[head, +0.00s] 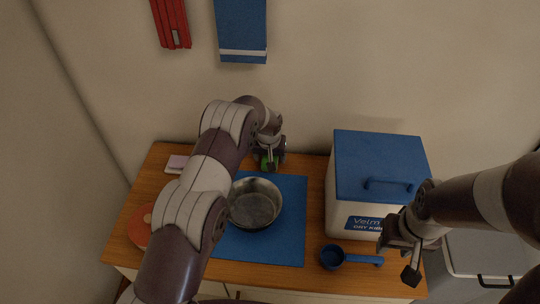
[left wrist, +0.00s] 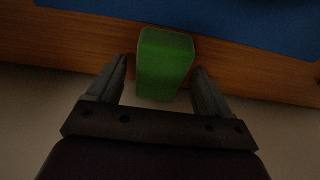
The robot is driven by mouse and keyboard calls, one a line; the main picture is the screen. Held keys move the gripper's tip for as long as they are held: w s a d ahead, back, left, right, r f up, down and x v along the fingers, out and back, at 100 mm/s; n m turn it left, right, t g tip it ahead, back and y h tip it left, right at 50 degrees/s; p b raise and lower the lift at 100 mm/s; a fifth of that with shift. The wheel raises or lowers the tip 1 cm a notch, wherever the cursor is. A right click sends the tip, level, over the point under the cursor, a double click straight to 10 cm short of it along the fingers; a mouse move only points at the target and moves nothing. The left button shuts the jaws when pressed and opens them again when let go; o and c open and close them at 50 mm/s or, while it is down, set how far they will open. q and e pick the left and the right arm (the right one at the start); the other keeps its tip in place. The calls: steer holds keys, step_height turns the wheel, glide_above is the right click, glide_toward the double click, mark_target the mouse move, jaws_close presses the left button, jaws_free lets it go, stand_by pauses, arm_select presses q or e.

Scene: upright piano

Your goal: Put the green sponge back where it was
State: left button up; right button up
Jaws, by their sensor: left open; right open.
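The green sponge (left wrist: 165,62) is a small block in the left wrist view, between the two open fingers of my left gripper (left wrist: 160,68), with a gap on each side. In the head view only a bit of the sponge (head: 266,164) shows under the left gripper (head: 269,157), at the back of the wooden table near the wall. Whether it rests on the table is unclear. My right gripper (head: 397,262) is open and empty, in front of the white bin at the right.
A metal bowl (head: 255,204) stands on a blue mat (head: 290,235). A white bin with a blue lid (head: 375,155) stands at the right, a blue scoop (head: 334,257) before it. At the left are a pale block (head: 177,163) and an orange round item (head: 140,226).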

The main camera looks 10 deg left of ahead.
arm_select(q)
steer(key=p+v, duration=0.1)
steer(key=v, duration=1.2)
steer(key=s+a+r, duration=0.1)
steer(key=s+r, duration=0.1)
steer(key=s, duration=0.8)
steer(key=s+a+r+g, duration=0.1)
steer(key=s+a+r, duration=0.1)
steer(key=s, duration=0.8)
steer(key=s+a+r+m, duration=0.1)
steer(key=s+r, duration=0.1)
steer(key=s, duration=0.8)
steer(key=shift+a+r+g, duration=0.25)
steer(key=shift+a+g, duration=0.05)
